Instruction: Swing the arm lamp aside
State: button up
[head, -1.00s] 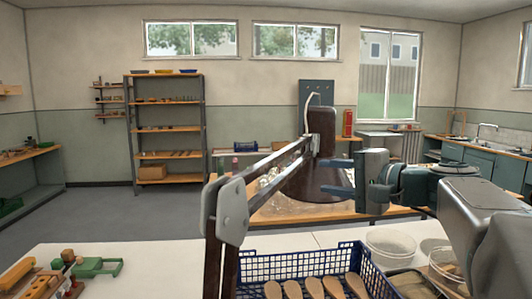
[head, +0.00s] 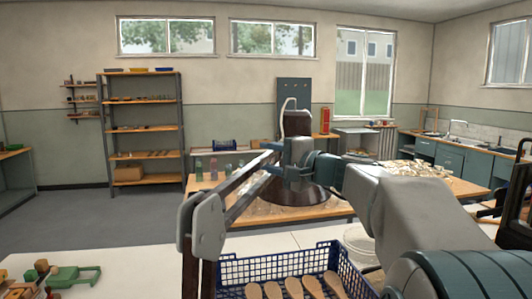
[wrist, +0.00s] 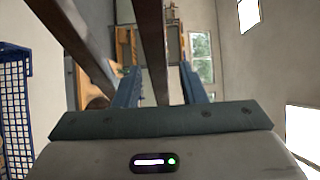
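The arm lamp has dark brown twin bars (head: 246,184) rising from a grey elbow joint (head: 202,225) at left. My gripper (head: 276,158) is at the far end of the bars, in front of the lamp head. In the wrist view its two blue fingers (wrist: 159,86) stand apart. One dark bar (wrist: 150,40) shows between them with gaps on both sides; contact is not clear.
A green and wooden toy-like fixture (head: 70,277) is at lower left. Behind is a wooden bench (head: 340,210) with glass pieces and bottles. Shelves (head: 143,128) stand farther back.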

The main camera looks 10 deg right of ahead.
jog(key=shift+w+a, duration=0.35)
jog(key=shift+w, duration=0.05)
grip_shut()
jog(key=w+a+n+g+y, duration=0.2)
jog(key=a+n+g+y, duration=0.1)
jog(key=a, duration=0.9)
jog(key=w+a+n+g+y+p, duration=0.1)
jog(key=w+a+n+g+y, duration=0.2)
jog(key=a, duration=0.9)
jog(key=shift+a+n+g+y, duration=0.35)
jog(key=shift+n+g, duration=0.35)
jog(key=shift+g, duration=0.9)
jog(key=shift+d, duration=0.1)
grip_release()
